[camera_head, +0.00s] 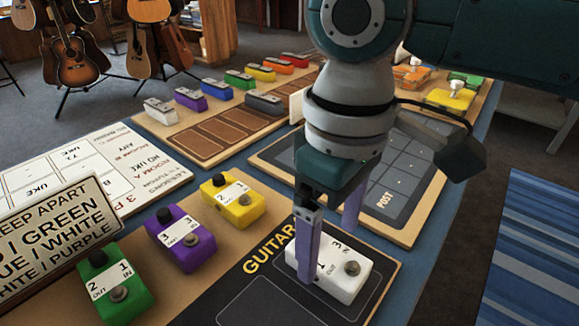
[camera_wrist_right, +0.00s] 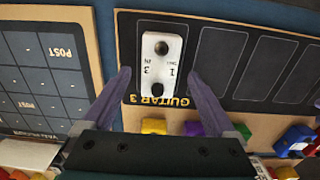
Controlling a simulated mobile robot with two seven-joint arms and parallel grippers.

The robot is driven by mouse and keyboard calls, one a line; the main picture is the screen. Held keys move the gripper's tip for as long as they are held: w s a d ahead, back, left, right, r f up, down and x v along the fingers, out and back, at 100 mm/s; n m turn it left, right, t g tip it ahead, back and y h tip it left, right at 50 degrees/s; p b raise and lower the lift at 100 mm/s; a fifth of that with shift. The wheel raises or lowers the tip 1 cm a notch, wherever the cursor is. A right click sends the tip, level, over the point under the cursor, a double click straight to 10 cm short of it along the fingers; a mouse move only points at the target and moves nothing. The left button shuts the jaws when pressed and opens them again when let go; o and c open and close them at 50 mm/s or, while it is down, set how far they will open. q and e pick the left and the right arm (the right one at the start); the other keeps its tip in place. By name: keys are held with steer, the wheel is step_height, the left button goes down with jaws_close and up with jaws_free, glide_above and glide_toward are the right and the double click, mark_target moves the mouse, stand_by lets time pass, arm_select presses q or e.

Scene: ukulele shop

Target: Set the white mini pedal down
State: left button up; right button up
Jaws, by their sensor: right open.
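The white mini pedal (camera_head: 345,284) sits on the black panel (camera_head: 262,304) lettered GUITAR, at the lower middle of the head view. In the right wrist view the pedal (camera_wrist_right: 161,64) lies within the outlined slot at the panel's end, beside the GUITAR 3 lettering. My right gripper (camera_head: 329,252) is open, with one purple finger on each side of the pedal. The right wrist view shows the fingers (camera_wrist_right: 158,78) with a gap to the pedal on both sides. My left gripper is not in view.
Yellow (camera_head: 233,203), purple (camera_head: 181,239) and green (camera_head: 100,287) pedals stand left of the panel. A sign (camera_head: 62,238) stands at far left. The POST board (camera_head: 400,200) lies behind my gripper. Several coloured pedals line the back board (camera_head: 215,135). Other panel slots are empty (camera_wrist_right: 220,60).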

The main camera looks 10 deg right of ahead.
mark_target(328, 254)
arm_select(q)
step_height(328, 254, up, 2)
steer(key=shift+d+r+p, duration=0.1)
steer(key=shift+p, duration=0.7)
arm_select(e)
step_height(328, 254, up, 9)
steer(key=s+a+f+y, duration=0.1)
steer(key=s+a+f, duration=0.1)
steer(key=s+a+f+t+y, duration=0.1)
steer(key=s+a+f, duration=0.1)
steer(key=s, duration=0.1)
steer(key=s+a+f+y, duration=0.2)
steer(key=shift+s+m+t, duration=0.3)
steer(key=shift+s+t, duration=0.05)
steer(key=shift+t, duration=0.05)
steer(key=s+d+m, duration=0.1)
steer(key=s+d+f, duration=0.1)
steer(key=d, duration=0.1)
steer(key=s+d+m+t, duration=0.1)
steer(key=shift+d+f+m+h, duration=0.25)
steer(key=shift+m+h, duration=0.05)
steer(key=s+d+f+m+h, duration=0.1)
steer(key=s+d+m+h, duration=0.1)
steer(key=s+d, duration=0.3)
steer(key=d+h, duration=0.1)
steer(key=d, duration=0.3)
steer(key=shift+s+d+t, duration=0.3)
steer(key=shift+d+t, duration=0.05)
steer(key=shift+t, duration=0.05)
